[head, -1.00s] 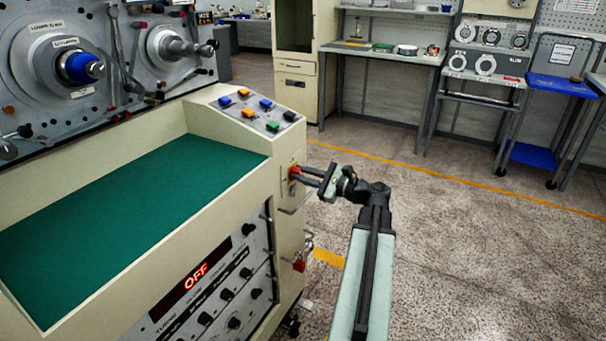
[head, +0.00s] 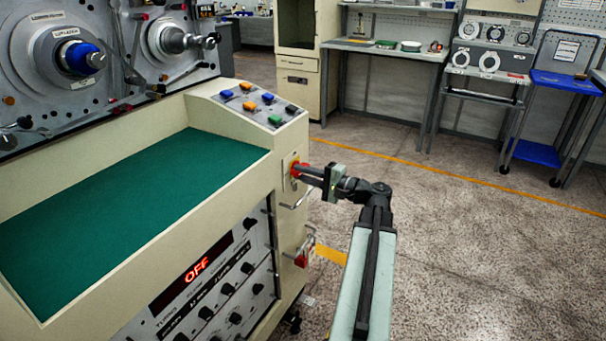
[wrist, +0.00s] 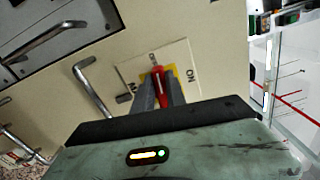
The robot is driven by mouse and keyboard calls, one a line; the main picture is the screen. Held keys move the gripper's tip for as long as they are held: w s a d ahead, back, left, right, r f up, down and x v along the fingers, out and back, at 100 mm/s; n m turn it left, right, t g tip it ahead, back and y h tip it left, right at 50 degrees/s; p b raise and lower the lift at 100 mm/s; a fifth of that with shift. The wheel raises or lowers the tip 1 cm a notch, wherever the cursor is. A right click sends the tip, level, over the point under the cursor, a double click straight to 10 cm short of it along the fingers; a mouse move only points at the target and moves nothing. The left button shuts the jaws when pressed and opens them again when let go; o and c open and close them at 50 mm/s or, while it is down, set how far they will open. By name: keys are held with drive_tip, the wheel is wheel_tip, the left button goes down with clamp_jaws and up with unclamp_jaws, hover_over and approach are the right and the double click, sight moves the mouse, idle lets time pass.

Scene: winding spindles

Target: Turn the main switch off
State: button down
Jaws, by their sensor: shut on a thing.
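The main switch is a red handle on a yellow plate (head: 294,167), on the end face of the cream machine. In the wrist view the red handle (wrist: 157,72) sits between my two grey fingers. My gripper (head: 301,170) is shut on this handle; it also shows in the wrist view (wrist: 158,90). A label plate (wrist: 186,58) around the switch reads ON at its right; the marking at its left is partly hidden by a finger. The machine's red display (head: 197,270) reads OFF.
Sloped panel buttons (head: 249,105) lie above the switch. A bent metal handle (wrist: 92,88) stands out beside it. A red padlock (head: 301,261) hangs lower on the machine. The floor (head: 470,260) to the right is clear. A blue cart (head: 567,82) stands at the back right.

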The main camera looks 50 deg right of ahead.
drive_tip(key=shift+f+n, duration=0.15)
drive_tip(key=shift+n, duration=0.45)
drive_tip(key=c, duration=1.4)
unclamp_jaws()
drive_tip(key=shift+o, duration=0.2)
drive_tip(key=v, duration=0.7)
drive_tip(key=shift+s, duration=0.4)
